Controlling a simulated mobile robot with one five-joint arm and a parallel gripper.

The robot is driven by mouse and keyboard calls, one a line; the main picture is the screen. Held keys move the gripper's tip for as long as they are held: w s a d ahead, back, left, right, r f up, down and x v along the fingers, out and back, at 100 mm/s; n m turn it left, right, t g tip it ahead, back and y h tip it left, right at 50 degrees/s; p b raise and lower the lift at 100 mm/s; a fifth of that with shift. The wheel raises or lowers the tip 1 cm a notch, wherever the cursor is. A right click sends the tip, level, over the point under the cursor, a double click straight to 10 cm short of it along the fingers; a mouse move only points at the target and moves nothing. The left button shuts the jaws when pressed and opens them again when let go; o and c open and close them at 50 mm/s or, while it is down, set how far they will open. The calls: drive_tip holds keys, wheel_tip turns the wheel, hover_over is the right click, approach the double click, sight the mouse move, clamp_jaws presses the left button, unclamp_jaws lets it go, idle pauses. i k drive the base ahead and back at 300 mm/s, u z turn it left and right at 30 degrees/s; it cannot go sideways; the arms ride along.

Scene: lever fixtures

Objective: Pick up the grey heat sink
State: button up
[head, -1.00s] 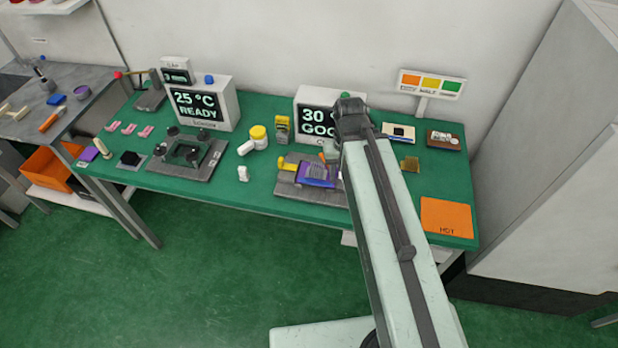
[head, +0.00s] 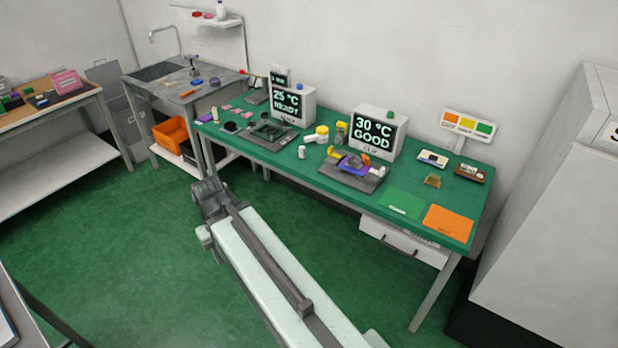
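A fixture with a dark grey base (head: 338,178) stands on the green workbench in front of the 30 °C display. It has yellow lever parts (head: 335,153) and a purple piece (head: 347,167). A small greyish patch on the purple piece may be the grey heat sink; it is too small to tell. My arm reaches up from the bottom of the head view, over the floor and well clear of the fixture. Its far end with my gripper (head: 206,237) is mostly hidden behind the arm; I cannot make out fingers or whether anything is held.
The 30 °C display (head: 379,132) stands behind the fixture. A second fixture (head: 264,134) is to its left, with a white-and-yellow bottle (head: 316,135) between. Green (head: 401,203) and orange (head: 447,223) pads lie at the right front. The green floor before the bench is open.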

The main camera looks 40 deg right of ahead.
sight(354, 162)
drive_tip(key=z, duration=0.1)
drive_tip(key=i, duration=2.5)
drive_tip(key=z, duration=0.15)
